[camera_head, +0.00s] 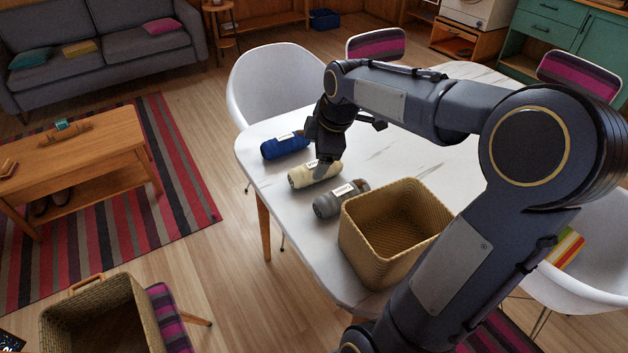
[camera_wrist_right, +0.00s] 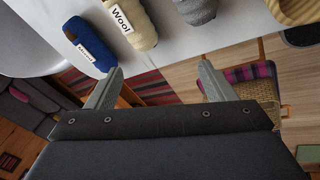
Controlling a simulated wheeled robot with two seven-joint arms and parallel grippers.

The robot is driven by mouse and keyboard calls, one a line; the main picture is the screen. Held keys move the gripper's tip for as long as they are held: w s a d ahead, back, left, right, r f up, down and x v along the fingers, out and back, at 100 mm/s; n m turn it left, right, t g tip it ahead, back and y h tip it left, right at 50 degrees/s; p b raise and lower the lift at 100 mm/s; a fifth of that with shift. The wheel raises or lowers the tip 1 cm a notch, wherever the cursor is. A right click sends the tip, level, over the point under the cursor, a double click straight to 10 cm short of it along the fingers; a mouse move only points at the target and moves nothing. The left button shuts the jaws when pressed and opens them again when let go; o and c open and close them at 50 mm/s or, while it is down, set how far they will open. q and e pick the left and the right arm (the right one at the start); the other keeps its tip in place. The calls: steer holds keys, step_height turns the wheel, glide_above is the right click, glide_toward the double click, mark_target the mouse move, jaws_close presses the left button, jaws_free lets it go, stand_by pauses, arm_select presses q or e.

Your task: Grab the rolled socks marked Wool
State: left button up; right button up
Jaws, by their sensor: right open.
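The cream rolled socks (camera_head: 310,179) lie on the white table between two other rolls. In the right wrist view their tag reads "Wool" (camera_wrist_right: 141,32). My right gripper (camera_head: 322,162) is at the cream roll in the head view and hides part of its far end. In the right wrist view the right gripper (camera_wrist_right: 160,67) is open, with nothing between its fingers. The cream roll lies beyond the fingertips, a little left of centre. I cannot tell whether they touch. My left gripper is not in view.
A blue roll (camera_head: 278,149) and a grey roll (camera_head: 327,207) lie on either side, both tagged. A woven basket (camera_head: 375,248) stands on the table (camera_head: 262,185) beside the grey roll. White chairs (camera_head: 262,75) stand around. The table's left edge is close to the rolls.

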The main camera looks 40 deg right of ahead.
steer(key=w+d+f+n, duration=0.1)
steer(key=w+d+f, duration=0.1)
steer(key=w+d+f+n+b, duration=0.1)
steer(key=d+f+n, duration=0.1)
steer(key=w+d+f+n+b, duration=0.1)
steer(key=w+d+f, duration=0.1)
steer(key=f, duration=0.1)
steer(key=shift+w+d+g+h, duration=0.3)
steer(key=shift+w+d+h, duration=0.05)
steer(key=shift+h, duration=0.05)
steer(key=shift+n, duration=0.3)
steer(key=b+x, duration=0.1)
steer(key=x, duration=0.6)
steer(key=shift+f, duration=0.25)
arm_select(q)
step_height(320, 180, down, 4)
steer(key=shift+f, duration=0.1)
arm_select(e)
steer(key=c, duration=1.1)
